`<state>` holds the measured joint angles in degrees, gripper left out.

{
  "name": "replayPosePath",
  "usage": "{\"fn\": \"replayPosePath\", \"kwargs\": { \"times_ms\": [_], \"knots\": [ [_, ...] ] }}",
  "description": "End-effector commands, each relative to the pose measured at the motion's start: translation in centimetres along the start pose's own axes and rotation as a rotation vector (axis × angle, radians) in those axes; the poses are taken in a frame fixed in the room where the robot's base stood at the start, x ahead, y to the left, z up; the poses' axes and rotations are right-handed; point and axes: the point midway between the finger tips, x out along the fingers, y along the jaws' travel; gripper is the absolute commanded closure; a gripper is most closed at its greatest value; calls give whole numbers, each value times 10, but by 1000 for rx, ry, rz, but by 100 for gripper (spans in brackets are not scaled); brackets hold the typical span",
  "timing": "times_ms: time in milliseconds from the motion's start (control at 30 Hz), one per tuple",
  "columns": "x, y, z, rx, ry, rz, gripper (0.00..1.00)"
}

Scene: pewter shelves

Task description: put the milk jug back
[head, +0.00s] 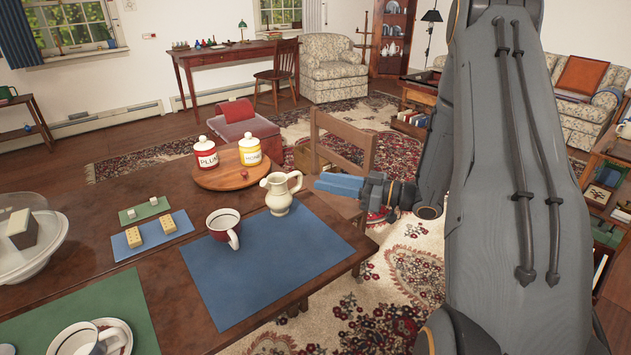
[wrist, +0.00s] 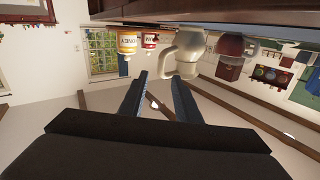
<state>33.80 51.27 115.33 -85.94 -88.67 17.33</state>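The cream milk jug (head: 278,196) stands upright at the far edge of a blue placemat (head: 262,258) on the wooden table, its handle toward the right. My gripper (head: 322,184) is just right of the jug at about handle height, its blue fingers pointing left toward it. In the wrist view, which is upside down, the fingers of my gripper (wrist: 162,92) are apart with nothing between them. The jug (wrist: 188,58) is beyond the fingertips there, its handle roughly in line with the gap. I cannot tell whether a fingertip touches the handle.
A mug (head: 224,226) stands left of the jug. A chair (head: 345,140) stands close behind my gripper. The blue placemat's front is clear.

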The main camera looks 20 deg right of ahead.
Motion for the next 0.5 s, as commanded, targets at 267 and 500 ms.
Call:
{"fn": "replayPosePath", "kwargs": {
  "times_ms": [267, 500],
  "knots": [
    [-54, 0, 1, 1, 0, 3, 70],
    [-69, 2, 0, -6, -13, 12, 70]
  ]
}}
